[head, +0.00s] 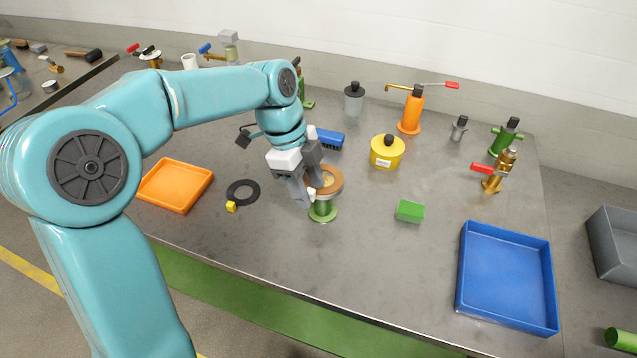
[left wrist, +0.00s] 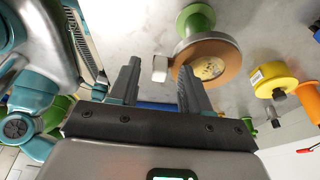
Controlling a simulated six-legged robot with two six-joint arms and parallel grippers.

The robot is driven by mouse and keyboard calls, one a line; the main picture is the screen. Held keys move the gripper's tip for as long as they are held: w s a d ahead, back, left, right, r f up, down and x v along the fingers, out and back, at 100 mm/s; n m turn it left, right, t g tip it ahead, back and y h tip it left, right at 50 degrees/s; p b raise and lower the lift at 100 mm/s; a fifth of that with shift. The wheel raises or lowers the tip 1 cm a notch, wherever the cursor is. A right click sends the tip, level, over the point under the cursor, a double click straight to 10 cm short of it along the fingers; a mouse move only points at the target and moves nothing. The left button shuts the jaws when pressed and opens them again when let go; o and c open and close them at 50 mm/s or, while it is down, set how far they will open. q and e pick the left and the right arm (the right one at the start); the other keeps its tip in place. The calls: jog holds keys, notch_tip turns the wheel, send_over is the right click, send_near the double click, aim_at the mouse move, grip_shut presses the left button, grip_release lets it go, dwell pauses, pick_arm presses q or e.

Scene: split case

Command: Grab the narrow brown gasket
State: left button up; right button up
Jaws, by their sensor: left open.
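The brown gasket (head: 334,185) is a ring lying on top of a green spool-shaped stand (head: 322,213) near the front middle of the table. In the left wrist view the gasket (left wrist: 231,57) surrounds a pale speckled disc. My left gripper (head: 309,197) is open at the gasket's left side, its fingers pointing down. In the left wrist view the gripper (left wrist: 158,75) has clear space between its fingers, and one finger overlaps the gasket's edge. I cannot tell whether it touches. Part of the gasket is hidden behind that finger. My right gripper is not in view.
A small white block (left wrist: 160,68) shows near the fingertips. A black ring (head: 236,185) and yellow cube (head: 231,206) lie to the left, by an orange tray (head: 175,186). A green block (head: 410,211), yellow canister (head: 387,155) and blue tray (head: 507,280) are to the right.

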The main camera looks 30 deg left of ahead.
pick_arm(q)
jog(key=shift+s, duration=0.1)
grip_shut()
jog(key=shift+r, duration=0.1)
